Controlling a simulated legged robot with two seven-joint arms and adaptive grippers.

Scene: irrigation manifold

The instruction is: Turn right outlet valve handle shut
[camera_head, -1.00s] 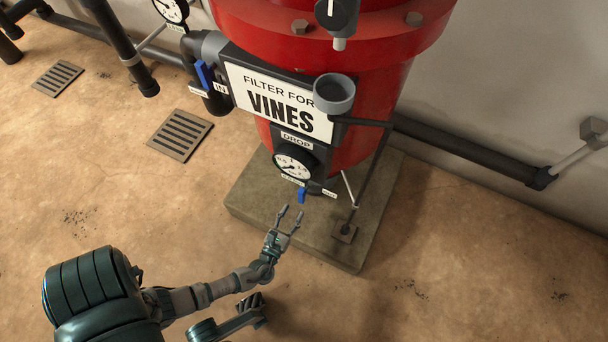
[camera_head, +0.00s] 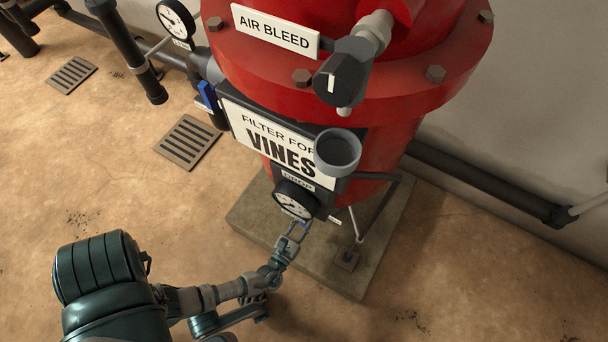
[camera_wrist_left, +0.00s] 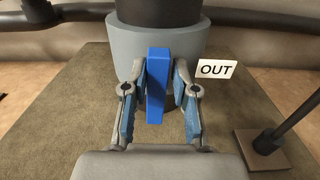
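My left gripper (camera_wrist_left: 160,70) is open, with one finger on each side of the handle. Narrow gaps show between the fingers and the handle. In the head view my left gripper (camera_head: 298,228) is just below the round drop gauge (camera_head: 294,199), left of the small OUT label (camera_head: 334,218), and it largely hides the handle there. My right gripper is not in view.
The red filter tank (camera_head: 370,160) stands on a concrete plinth (camera_head: 345,278). A grey cup (camera_head: 338,150) and thin drain pipe stick out on its right. A blue inlet handle (camera_head: 206,95) is at upper left. Open floor (camera_head: 180,225) lies to the left.

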